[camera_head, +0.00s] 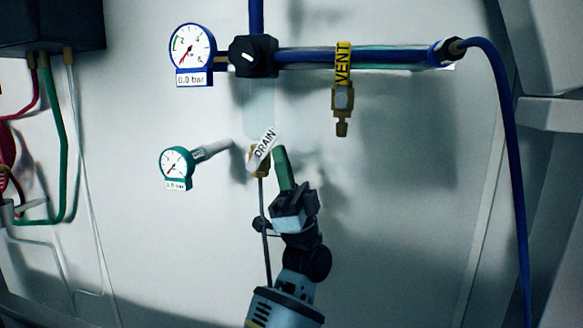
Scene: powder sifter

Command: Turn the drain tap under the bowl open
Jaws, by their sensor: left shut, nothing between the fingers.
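The drain tap (260,163) is a brass fitting with a white DRAIN tag (265,146). It sits under the faint, translucent bowl (259,108). A green lever (283,168) slants down and to the right beside the tag. My left gripper (292,194) comes up from below and is shut, with nothing held. Its tip is at the lower end of the green lever in the picture. I cannot tell whether it touches the lever. A thin grey tube runs down from the tap, partly behind my arm. My right gripper is not in view.
A blue gauge (191,49) and a black knob (253,56) are above. A teal gauge (177,168) sits left of the tap. A brass vent valve (342,100) hangs from the pipe at right. A blue hose (513,150) runs down the right. The wall right of my gripper is clear.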

